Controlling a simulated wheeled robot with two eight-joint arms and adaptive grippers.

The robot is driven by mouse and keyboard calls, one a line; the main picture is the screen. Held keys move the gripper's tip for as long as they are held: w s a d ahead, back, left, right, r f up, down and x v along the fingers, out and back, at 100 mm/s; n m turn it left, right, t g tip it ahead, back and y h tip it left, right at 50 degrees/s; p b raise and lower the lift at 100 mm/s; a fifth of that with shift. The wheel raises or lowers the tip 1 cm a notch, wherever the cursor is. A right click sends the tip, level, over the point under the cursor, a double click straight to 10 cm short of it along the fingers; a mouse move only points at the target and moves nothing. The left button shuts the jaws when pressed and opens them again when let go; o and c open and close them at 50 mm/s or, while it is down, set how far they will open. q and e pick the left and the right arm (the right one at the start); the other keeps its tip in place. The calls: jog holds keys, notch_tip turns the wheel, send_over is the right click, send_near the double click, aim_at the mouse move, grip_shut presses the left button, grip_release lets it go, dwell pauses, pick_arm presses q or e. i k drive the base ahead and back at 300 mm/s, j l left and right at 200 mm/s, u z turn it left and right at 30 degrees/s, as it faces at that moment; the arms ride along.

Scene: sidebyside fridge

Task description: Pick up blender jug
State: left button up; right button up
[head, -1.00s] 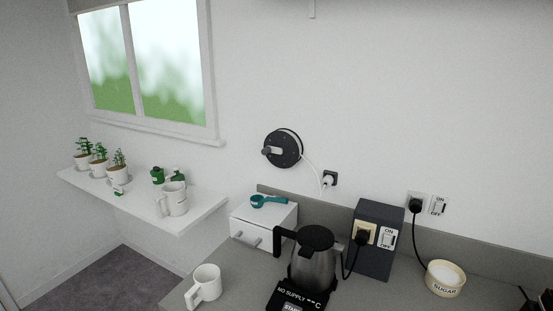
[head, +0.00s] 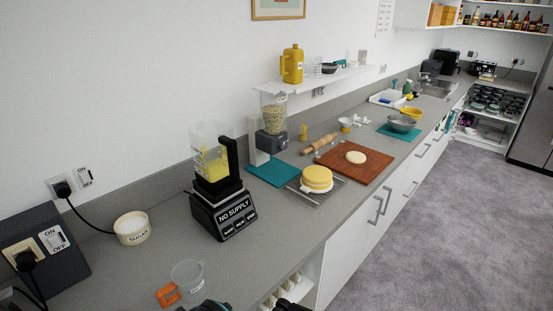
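The blender jug (head: 212,160) is clear, with a black handle on its right side and yellow pieces inside. It stands upright on a black blender base (head: 226,212) labelled "NO SUPPLY", on the grey counter. Dark parts that look like my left gripper (head: 206,305) and my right gripper (head: 290,304) just show at the bottom edge. Their fingers are cut off or too unclear to read. Both are well apart from the jug.
A sugar bowl (head: 132,228) stands left of the blender. A clear measuring cup (head: 187,274) with an orange handle lies in front. A grain dispenser (head: 272,122), teal mat (head: 272,172) and yellow cake (head: 317,178) are to the right. Bare counter (head: 262,245) lies right of the base.

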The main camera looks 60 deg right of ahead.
aim_at(214, 150)
jog(key=z, duration=1.5)
